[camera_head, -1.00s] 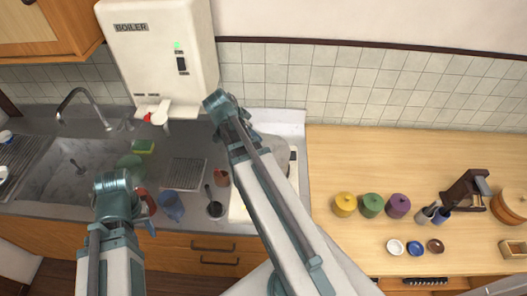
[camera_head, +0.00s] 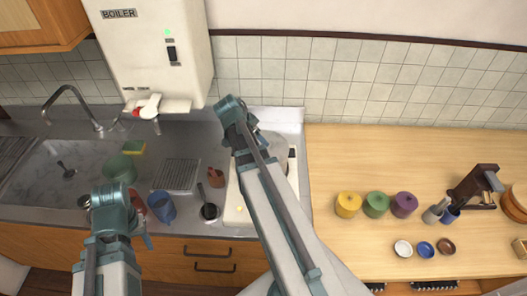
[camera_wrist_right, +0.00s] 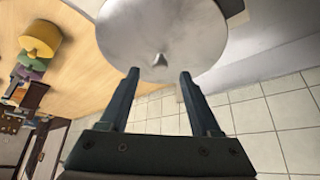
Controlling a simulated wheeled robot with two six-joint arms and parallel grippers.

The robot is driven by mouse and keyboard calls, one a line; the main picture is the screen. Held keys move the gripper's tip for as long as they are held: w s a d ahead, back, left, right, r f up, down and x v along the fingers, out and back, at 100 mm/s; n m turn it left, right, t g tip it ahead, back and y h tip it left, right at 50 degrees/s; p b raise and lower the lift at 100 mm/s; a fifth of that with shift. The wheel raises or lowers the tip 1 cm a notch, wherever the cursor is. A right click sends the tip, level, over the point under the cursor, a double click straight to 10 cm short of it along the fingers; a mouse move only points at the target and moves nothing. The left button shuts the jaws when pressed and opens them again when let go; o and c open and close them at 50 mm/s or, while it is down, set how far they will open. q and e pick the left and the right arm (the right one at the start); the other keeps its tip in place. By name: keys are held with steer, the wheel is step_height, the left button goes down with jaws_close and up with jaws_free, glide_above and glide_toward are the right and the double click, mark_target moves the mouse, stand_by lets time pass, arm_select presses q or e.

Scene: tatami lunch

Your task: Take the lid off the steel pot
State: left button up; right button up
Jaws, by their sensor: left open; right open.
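In the head view the lid (camera_head: 276,146) shows only in part, behind my right arm. My right gripper (camera_wrist_right: 159,74) is open, its fingertips on either side of the knob in that view; I cannot tell whether they touch it. My left gripper (camera_head: 147,240) is open and empty by the front edge of the sink counter, beside a blue cup (camera_head: 162,207).
The pot area has a white stove (camera_head: 236,208) under it. A dark ladle (camera_head: 209,211) and a brown jug (camera_head: 216,177) stand left of it. Yellow, green and purple canisters (camera_head: 404,204) stand on the wooden counter (camera_head: 350,150). A boiler (camera_head: 155,60) hangs above the sink.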

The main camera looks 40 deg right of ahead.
steer(key=b+x, duration=0.2)
steer(key=x, duration=0.1)
steer(key=shift+d+f, duration=0.1)
steer(key=shift+f, duration=0.3)
steer(key=shift+r, duration=0.1)
jaws_close()
